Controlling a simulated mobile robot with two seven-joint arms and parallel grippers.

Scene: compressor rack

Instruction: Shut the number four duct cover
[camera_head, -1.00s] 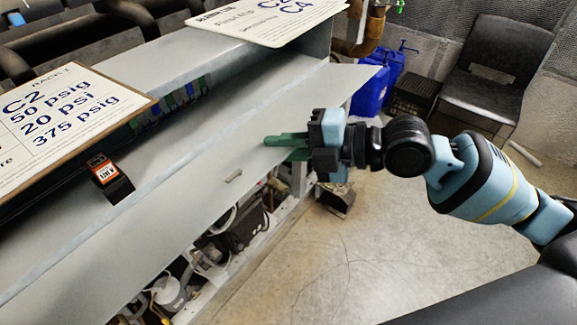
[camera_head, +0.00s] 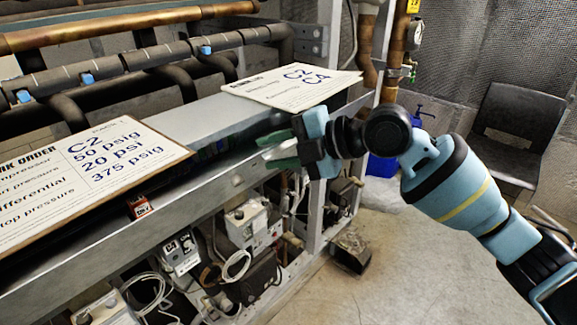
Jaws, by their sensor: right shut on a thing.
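The duct cover (camera_head: 190,208) is a long grey metal panel along the front of the rack, with a small handle (camera_head: 237,181). It shows as a narrow, steep strip, and a dark gap with some wiring remains between it and the ledge above. No number four is readable on it. My right gripper (camera_head: 280,153) has green fingers and reaches in from the right to the cover's far right part. It is shut on the cover's edge; the exact contact is partly hidden by the fingers. My left gripper is not in view.
Two printed boards, a work order (camera_head: 85,175) and a C2 C4 sign (camera_head: 292,88), lie on top of the rack. Controls and cables (camera_head: 245,225) sit below the cover. A black chair (camera_head: 505,135) and blue container (camera_head: 382,165) stand behind; the floor at right is mostly clear.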

